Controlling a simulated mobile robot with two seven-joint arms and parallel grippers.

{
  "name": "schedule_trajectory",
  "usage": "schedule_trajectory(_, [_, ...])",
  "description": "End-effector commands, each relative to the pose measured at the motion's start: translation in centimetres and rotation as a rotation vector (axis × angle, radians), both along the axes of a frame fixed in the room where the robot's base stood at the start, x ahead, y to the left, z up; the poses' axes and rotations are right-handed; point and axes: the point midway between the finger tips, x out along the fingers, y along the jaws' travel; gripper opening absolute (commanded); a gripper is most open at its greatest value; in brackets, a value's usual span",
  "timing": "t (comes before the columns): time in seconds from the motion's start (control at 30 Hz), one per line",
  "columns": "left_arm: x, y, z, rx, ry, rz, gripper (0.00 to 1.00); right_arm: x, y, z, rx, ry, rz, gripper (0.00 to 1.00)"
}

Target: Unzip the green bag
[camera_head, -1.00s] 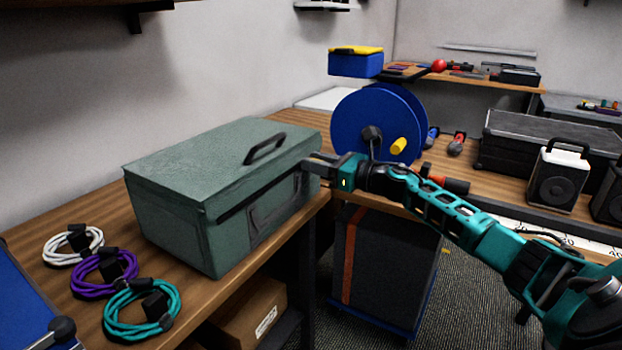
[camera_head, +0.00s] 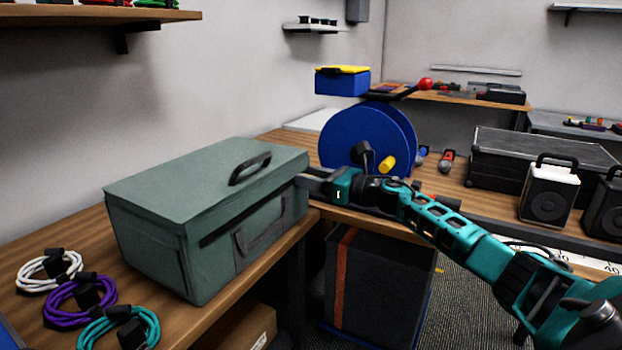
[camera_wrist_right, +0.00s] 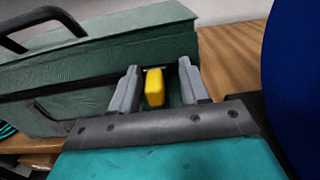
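The green bag (camera_head: 205,175) is a box-shaped case with a dark handle on its lid, standing on the wooden workbench. Its lid looks closed. My right gripper (camera_head: 309,178) is at the bag's right end, just below the lid edge. In the right wrist view its grey fingers (camera_wrist_right: 157,88) stand apart on either side of a yellow pull tab (camera_wrist_right: 154,87) at the bag's end. Gaps show on both sides of the tab, so the fingers do not grip it. The tab is hidden in the head view. My left gripper is out of view.
White (camera_head: 48,268), purple (camera_head: 62,300) and teal (camera_head: 100,322) cable coils lie left of the bag on the workbench (camera_head: 60,230). A large blue reel (camera_head: 345,135) stands close behind my right gripper. A dark case and speakers sit farther right.

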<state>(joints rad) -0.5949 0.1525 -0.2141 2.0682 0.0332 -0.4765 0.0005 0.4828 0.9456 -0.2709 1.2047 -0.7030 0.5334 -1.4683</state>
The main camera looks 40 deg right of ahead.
Motion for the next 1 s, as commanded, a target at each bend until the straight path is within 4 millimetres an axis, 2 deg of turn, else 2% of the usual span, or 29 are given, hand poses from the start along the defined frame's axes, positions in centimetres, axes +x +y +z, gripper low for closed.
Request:
schedule_trajectory(0.27, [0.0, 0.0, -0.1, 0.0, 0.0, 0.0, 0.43, -0.7, -0.2, -0.2, 0.0, 0.002, 0.002, 0.45])
schedule_trajectory(1.0, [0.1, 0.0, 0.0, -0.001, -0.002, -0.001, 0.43, -8.8, -3.5, -0.2, 0.001, 0.004, 0.002, 0.45])
